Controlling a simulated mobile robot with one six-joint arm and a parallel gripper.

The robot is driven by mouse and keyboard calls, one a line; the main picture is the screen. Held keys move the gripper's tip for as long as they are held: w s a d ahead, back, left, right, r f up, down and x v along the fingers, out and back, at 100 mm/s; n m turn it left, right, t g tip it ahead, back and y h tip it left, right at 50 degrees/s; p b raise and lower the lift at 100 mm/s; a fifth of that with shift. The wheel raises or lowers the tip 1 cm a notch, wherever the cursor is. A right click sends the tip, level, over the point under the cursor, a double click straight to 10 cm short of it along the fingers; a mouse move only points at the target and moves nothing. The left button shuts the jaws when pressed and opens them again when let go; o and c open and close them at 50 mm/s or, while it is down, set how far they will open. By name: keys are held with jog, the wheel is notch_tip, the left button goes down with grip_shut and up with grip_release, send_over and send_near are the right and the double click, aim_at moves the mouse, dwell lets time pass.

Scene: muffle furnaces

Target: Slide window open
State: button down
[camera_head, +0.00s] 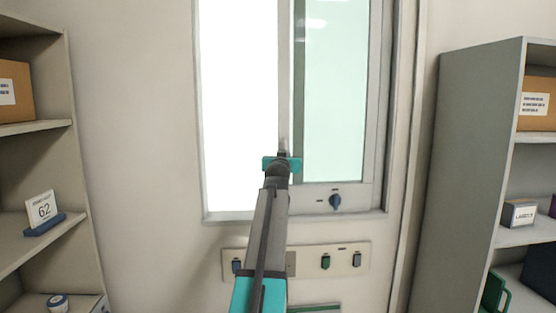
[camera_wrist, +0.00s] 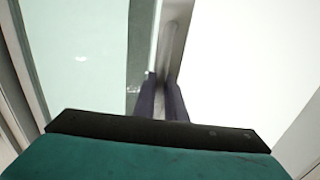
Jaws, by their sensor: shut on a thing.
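The window (camera_head: 343,80) is set in the wall straight ahead. A pale green glass pane fills its right part, and a bright white area fills its left part. A grey upright bar (camera_head: 285,75) stands between them. My gripper (camera_head: 283,155) is at the lower part of this bar. In the wrist view, the two dark fingers of my gripper (camera_wrist: 163,92) are closed about the upright bar (camera_wrist: 172,45). The green pane (camera_wrist: 80,55) is on the left there, and the white area is on the right. The exact contact is partly hidden.
A panel with several switches (camera_head: 347,261) is on the wall beneath the window. Shelves stand at the left (camera_head: 75,170) and right (camera_head: 465,170). Bare wall lies left of the window.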

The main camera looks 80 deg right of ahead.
jog(key=c, duration=2.2)
grip_release()
jog(key=shift+o, duration=0.6)
jog(key=shift+w+a, duration=0.1)
jog(key=shift+w, duration=0.2)
jog(key=s+a+b, duration=0.1)
jog(key=a+b, duration=0.2)
jog(key=a, duration=1)
jog(key=shift+s+a+b, duration=0.15)
jog(key=shift+a+b, duration=0.15)
jog(key=shift+a, duration=0.1)
